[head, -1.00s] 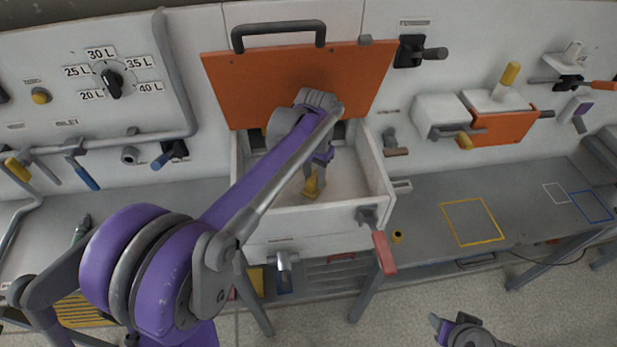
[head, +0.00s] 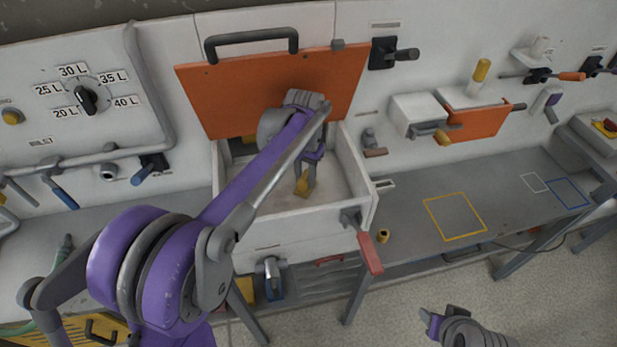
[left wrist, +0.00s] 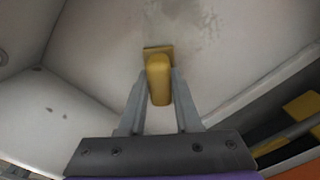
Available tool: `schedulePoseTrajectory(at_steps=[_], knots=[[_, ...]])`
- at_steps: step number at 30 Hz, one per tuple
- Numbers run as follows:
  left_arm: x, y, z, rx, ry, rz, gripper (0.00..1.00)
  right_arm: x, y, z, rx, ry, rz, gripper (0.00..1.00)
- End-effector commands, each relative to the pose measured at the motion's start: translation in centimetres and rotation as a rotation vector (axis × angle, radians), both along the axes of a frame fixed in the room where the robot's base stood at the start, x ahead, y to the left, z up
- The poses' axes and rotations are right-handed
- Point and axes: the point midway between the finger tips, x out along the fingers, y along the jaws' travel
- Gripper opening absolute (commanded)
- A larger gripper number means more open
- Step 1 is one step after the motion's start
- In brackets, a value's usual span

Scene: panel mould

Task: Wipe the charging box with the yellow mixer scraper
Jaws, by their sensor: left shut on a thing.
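The charging box (head: 355,166) is a pale open-topped box on the wall, with its orange lid (head: 345,95) raised. My left gripper (head: 305,168) reaches down inside it and is shut on the yellow mixer scraper (head: 306,185). In the left wrist view, the scraper's handle (left wrist: 158,82) sits between the two fingers, and its flat edge is at the pale inner surface. A greyish smudge (left wrist: 190,22) shows on that surface just beyond the scraper. My right gripper (head: 431,322) is low at the right, away from the box; its jaws are unclear.
A handle with a red grip (head: 370,252) sticks out from the box's front right. The grey bench (head: 500,185) on the right has yellow, white and blue outlines and free room. A small yellow-brown cup (head: 383,236) stands near its left end. An orange-flapped unit (head: 480,123) hangs above.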

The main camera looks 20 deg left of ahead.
Motion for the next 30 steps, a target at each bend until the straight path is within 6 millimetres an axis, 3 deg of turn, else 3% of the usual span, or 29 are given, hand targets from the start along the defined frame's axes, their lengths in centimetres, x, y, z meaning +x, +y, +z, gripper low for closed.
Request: schedulePoseTrajectory(at_steps=[6, 30], knots=[[-1.1, 1.8, 0.0, 0.001, 0.002, 0.003, 0.0, -0.1, 0.0, -0.2, 0.0, 0.001, 0.0, 0.52], [-3.4, 5.5, -0.3, 0.002, 0.002, 0.001, 0.0, -0.2, 0.0, -0.7, 0.0, 0.004, 0.0, 0.52]])
